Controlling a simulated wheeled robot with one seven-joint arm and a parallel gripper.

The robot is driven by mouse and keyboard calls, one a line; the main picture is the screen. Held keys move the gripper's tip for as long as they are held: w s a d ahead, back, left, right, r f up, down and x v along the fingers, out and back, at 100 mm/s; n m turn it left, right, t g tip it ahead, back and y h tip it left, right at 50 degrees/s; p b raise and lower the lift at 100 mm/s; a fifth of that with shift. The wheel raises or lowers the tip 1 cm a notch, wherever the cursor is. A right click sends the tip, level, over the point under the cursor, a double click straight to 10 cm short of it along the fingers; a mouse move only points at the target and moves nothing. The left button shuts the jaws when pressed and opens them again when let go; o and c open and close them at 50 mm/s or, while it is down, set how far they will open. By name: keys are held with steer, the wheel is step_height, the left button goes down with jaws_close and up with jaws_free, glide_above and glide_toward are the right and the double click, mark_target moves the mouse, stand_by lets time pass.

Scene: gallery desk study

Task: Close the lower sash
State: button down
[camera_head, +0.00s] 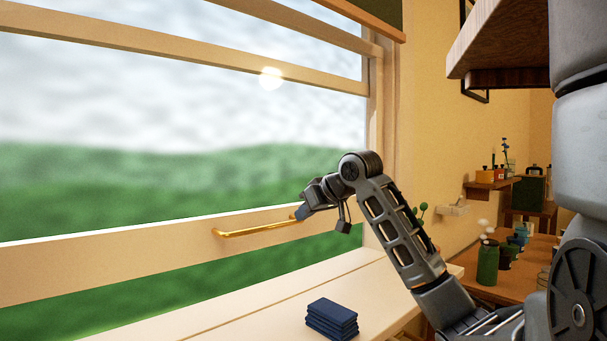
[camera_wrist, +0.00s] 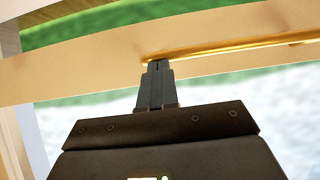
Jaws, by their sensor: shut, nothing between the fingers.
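The lower sash is raised part way, and its cream bottom rail (camera_head: 130,258) hangs above the sill with an open gap showing green outside. A brass handle bar (camera_head: 258,229) runs along the rail. My gripper (camera_head: 300,213) is at the right end of this handle, its fingers shut with nothing between them. In the wrist view the fingertips (camera_wrist: 157,64) reach the handle's left end (camera_wrist: 185,56) against the rail (camera_wrist: 100,72). I cannot tell whether they touch it.
A stack of dark blue cloths or books (camera_head: 332,318) lies on the cream sill (camera_head: 250,305) below the sash. To the right are a wooden desk (camera_head: 500,288) with green pots (camera_head: 488,263) and a wall shelf (camera_head: 493,184). The sill left of the stack is clear.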

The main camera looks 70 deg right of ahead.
step_height(320, 180, down, 14)
steer(key=b, duration=0.5)
steer(key=shift+f, duration=0.1)
steer(key=shift+a+f, duration=0.1)
steer(key=shift+f, duration=0.05)
